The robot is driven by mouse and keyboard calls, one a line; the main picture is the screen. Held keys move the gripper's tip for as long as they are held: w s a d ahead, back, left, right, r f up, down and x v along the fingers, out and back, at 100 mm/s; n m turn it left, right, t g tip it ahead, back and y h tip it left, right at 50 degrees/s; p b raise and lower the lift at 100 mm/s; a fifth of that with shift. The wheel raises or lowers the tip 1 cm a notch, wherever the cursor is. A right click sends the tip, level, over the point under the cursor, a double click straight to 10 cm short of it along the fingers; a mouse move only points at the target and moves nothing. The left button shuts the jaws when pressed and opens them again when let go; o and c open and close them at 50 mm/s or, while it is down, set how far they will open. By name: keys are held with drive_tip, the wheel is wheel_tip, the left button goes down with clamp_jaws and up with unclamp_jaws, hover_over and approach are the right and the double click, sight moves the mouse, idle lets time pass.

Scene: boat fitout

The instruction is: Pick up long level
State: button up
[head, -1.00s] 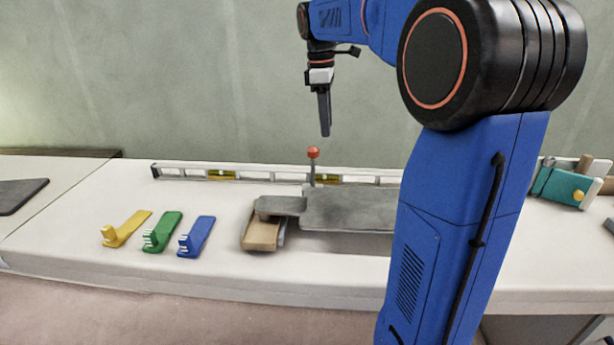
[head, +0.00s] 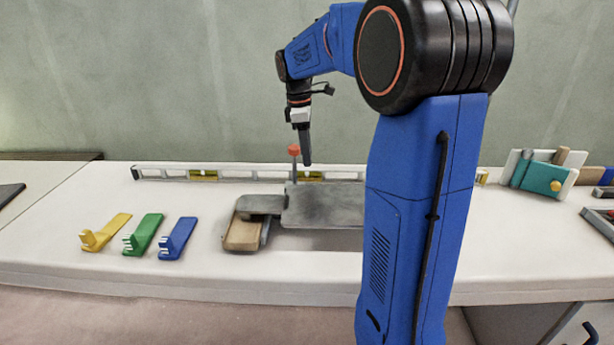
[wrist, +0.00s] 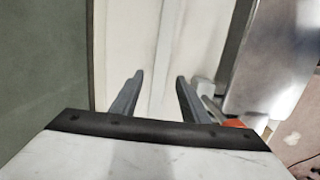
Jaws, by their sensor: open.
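The long level (head: 237,174) is a long white-grey bar with yellow vial windows. It lies along the back of the white bench near the wall, and my arm hides part of its right half. In the wrist view the level (wrist: 167,60) runs as a pale strip up the picture, between and beyond the fingertips. My gripper (head: 306,162) is above the bench, pointing down, close to the level's line and just right of a red-knobbed lever.
A grey metal tool (head: 325,205) with a red knob (head: 294,150) stands just in front of the level, close to my gripper. Yellow (head: 106,232), green (head: 143,234) and blue (head: 178,238) brackets lie at left. A teal item (head: 543,178) stands at right. The wall is close behind.

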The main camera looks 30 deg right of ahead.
sight(307, 175)
drive_tip(key=shift+f, duration=2.95)
clamp_jaws()
